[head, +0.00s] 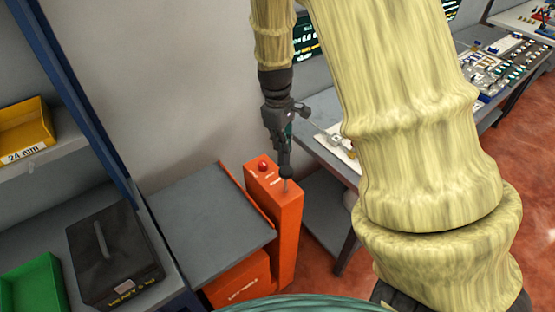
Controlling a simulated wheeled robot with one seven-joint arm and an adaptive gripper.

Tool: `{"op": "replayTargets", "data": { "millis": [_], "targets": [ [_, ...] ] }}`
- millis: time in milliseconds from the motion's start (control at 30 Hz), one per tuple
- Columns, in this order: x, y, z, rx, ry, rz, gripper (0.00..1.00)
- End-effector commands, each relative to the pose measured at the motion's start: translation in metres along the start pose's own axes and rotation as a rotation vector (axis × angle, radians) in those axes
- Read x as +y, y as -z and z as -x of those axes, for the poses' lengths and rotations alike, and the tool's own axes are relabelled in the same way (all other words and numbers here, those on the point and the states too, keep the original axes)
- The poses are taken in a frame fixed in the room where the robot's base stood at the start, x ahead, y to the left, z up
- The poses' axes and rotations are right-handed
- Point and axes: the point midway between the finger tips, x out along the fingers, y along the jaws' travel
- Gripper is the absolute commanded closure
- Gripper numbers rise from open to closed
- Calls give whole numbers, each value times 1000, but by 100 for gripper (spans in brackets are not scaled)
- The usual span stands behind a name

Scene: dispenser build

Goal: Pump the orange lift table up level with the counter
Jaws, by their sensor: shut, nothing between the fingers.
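The orange lift table shows low in the middle of the head view, with a flat grey top (205,220) and an orange body below. Its orange column (290,225) rises at the right of the top, with a red knob (264,165) on it. A thin pump lever with a dark round knob (286,172) stands up from the column's top. My gripper (284,163) points down, shut, with its tips at or just above the dark knob; I cannot tell whether they touch. The counter (325,150) is to the right, partly hidden by my arm.
A shelf unit at the left holds a black box (112,255) marked heavy, a green bin (33,285) and a yellow bin (25,130) labelled 24 mm. A bench with many small parts (495,65) stands at the upper right. Red floor (520,130) is clear at the right.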

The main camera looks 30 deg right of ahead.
Motion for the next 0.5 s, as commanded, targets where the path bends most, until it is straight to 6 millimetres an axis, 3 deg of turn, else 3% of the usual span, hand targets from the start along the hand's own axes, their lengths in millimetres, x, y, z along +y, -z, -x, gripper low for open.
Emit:
{"op": "replayTargets", "data": {
  "millis": [500],
  "targets": [
    [-6,8,-4,0,-2,15,100]
  ]
}}
